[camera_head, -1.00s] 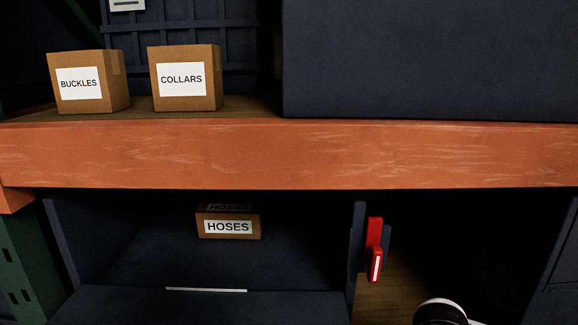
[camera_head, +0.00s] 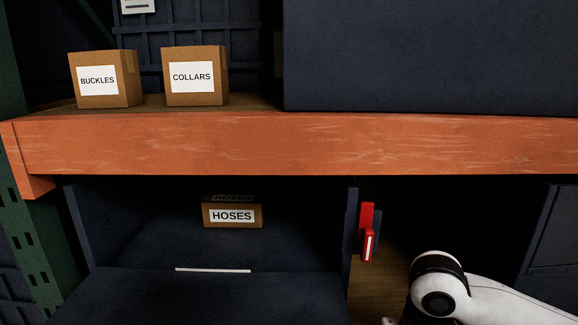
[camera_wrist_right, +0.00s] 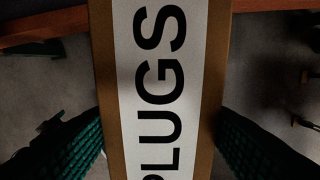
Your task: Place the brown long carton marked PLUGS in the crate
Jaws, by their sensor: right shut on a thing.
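The brown long carton marked PLUGS (camera_wrist_right: 215,90) fills the middle of the right wrist view, its white label facing the camera. My right gripper (camera_wrist_right: 160,140) is shut on it, with a dark green ribbed finger on each side. In the head view, part of my white right arm (camera_head: 490,298) shows at the lower right, but the gripper and carton are out of that picture. A dark blue open-fronted crate (camera_head: 110,245) stands below the orange beam, with a brown carton marked HOSES (camera_head: 232,212) inside. My left gripper is not in view.
The orange beam (camera_head: 300,147) crosses above the open crate. Cartons marked BUCKLES (camera_head: 105,80) and COLLARS (camera_head: 195,76) stand on the upper shelf, left of a large dark blue box (camera_head: 430,55). A red handle (camera_head: 367,230) is at the crate's right side. The crate floor before HOSES looks clear.

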